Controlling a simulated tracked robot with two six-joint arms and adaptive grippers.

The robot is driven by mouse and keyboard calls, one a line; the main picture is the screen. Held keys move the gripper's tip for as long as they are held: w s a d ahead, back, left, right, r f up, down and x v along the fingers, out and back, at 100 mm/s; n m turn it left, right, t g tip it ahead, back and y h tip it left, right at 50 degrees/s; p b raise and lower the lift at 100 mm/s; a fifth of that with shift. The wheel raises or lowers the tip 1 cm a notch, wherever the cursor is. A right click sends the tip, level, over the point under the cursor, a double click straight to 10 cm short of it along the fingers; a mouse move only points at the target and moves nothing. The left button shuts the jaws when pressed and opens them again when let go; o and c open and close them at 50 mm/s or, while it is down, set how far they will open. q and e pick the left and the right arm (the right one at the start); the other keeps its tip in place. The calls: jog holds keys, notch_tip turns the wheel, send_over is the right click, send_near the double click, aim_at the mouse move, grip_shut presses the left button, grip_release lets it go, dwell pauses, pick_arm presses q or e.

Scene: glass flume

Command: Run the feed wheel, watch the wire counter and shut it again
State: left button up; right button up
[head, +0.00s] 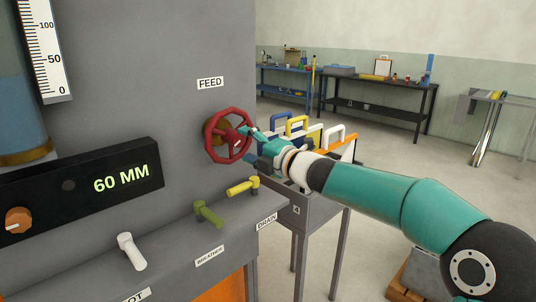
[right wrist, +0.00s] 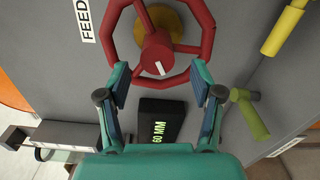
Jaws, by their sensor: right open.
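The red feed wheel (head: 233,139) is mounted on the grey panel under a FEED label (head: 210,83). It also shows in the right wrist view (right wrist: 158,55), with a white mark on its hub. My right gripper (head: 250,137) is at the right side of the wheel. In the right wrist view its open fingers (right wrist: 158,88) stand either side of the wheel's near rim, with nothing clasped; I cannot tell whether they touch it. The black counter (head: 120,178) reads 60 MM in green, and it also shows in the right wrist view (right wrist: 158,122). My left gripper is out of view.
An orange knob (head: 18,220) sits by the counter. A scale (head: 45,50) stands upper left. A stand with coloured handles (head: 297,125) is behind my right arm.

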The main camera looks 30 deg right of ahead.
jog(key=s+d, duration=0.1)
jog(key=s, duration=0.7)
jog(key=shift+d, duration=0.25)
jog(key=shift+f, duration=0.1)
dwell(6.8)
